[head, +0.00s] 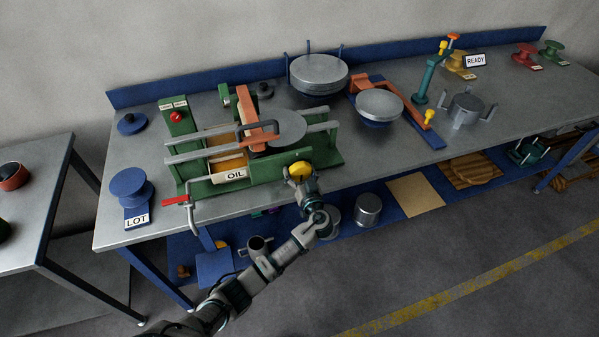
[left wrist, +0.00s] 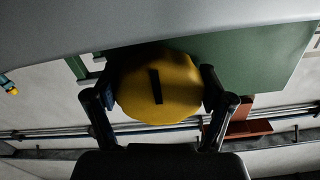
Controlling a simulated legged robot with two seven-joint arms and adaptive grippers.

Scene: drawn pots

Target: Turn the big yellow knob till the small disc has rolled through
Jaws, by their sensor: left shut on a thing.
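The big yellow knob (head: 300,170) sits at the front right of the green machine (head: 325,172). My left gripper (head: 298,180) is shut on it. In the left wrist view the yellow knob (left wrist: 160,88) is round with a dark bar mark, and the two fingers of my left gripper (left wrist: 158,98) press on its sides. A flat grey disc (head: 285,127) lies in the machine behind the knob, between the rails and beside an orange-brown block (head: 258,136). I cannot tell whether it is the small disc. My right gripper is not in view.
An OIL label (head: 236,175) and a red-handled crank (head: 177,200) are on the machine's front. A blue LOT spool (head: 131,188) stands left. The bench front right of the machine is clear.

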